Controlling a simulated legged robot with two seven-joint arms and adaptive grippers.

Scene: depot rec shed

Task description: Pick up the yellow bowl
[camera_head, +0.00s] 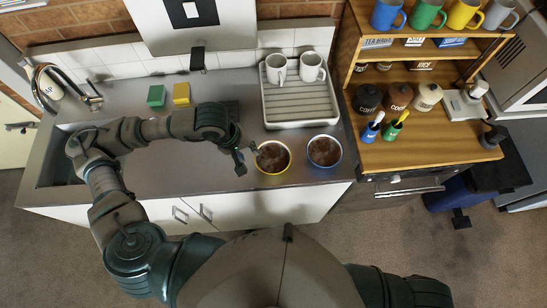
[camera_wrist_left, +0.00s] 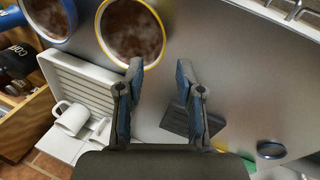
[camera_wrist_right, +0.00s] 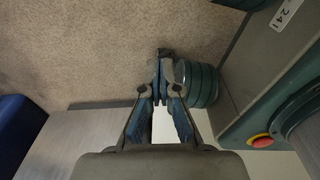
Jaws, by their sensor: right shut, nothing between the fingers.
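The yellow bowl (camera_head: 262,170) stands upright on the steel counter, with a yellow rim and dark brown contents. It shows at the top of the left wrist view (camera_wrist_left: 104,42). My left gripper (camera_head: 246,159) is open and empty, just left of the bowl in the head view. In the left wrist view (camera_wrist_left: 160,67) one fingertip overlaps the bowl's near rim; I cannot tell whether it touches. My right gripper (camera_wrist_right: 162,60) is shut and empty, low over the floor and away from the counter; the head view does not show it.
A blue bowl (camera_head: 338,160) with similar contents stands close on the right. A white drying rack (camera_head: 300,108) with two mugs (camera_head: 312,67) is behind. Green (camera_head: 156,96) and yellow (camera_head: 181,94) blocks lie near the wall. The counter left of the bowls is mostly clear.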

